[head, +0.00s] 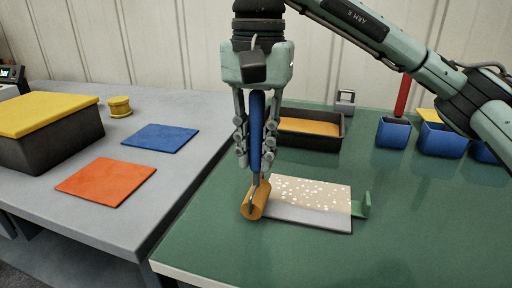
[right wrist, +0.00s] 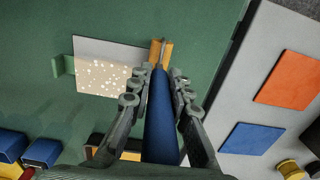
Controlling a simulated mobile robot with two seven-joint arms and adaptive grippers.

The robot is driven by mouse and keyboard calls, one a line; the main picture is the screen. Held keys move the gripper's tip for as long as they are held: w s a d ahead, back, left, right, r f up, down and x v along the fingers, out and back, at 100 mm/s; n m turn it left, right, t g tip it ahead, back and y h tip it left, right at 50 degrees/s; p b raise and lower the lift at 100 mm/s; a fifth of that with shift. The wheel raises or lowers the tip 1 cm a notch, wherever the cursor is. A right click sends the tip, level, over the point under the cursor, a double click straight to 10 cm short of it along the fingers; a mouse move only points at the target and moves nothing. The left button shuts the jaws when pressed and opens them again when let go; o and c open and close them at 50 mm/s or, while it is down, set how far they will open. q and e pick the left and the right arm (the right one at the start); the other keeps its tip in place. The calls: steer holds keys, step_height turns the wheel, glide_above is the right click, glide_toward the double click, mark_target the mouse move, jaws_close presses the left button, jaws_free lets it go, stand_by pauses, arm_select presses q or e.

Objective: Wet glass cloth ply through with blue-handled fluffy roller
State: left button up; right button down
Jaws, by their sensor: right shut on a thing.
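My right gripper (head: 256,160) is shut on the blue handle (head: 257,125) of the roller, which hangs nearly upright. The amber roller head (head: 253,203) is at the left end of the glass cloth ply (head: 312,192); I cannot tell whether it touches. The ply is beige with white spots over its far part, and a plain grey strip (head: 310,218) runs along the near side. In the right wrist view the handle (right wrist: 160,120) lies between the fingers (right wrist: 163,78), with the speckled area (right wrist: 103,78) to its left. My left gripper is not in view.
A dark tray (head: 342,140) with amber contents stands behind the ply. A green bracket (head: 362,207) is at its right end. Blue bins (head: 393,133) stand back right, one with a red stick. The grey table (head: 190,105) bears blue and orange sheets and a yellow-lidded box.

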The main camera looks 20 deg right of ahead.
steer(key=shift+f+b, duration=0.3)
steer(key=shift+f, duration=0.15)
steer(key=shift+s+d, duration=0.1)
steer(key=shift+s+d, duration=0.1)
steer(key=shift+d, duration=0.2)
steer(key=s+d, duration=0.7)
steer(key=d, duration=0.5)
steer(key=shift+s+d+p, duration=0.15)
steer(key=shift+s+p, duration=0.15)
steer(key=shift+s, duration=0.05)
stand_by(0.8)
step_height(320, 180, up, 7)
steer(key=p, duration=0.1)
stand_by(0.6)
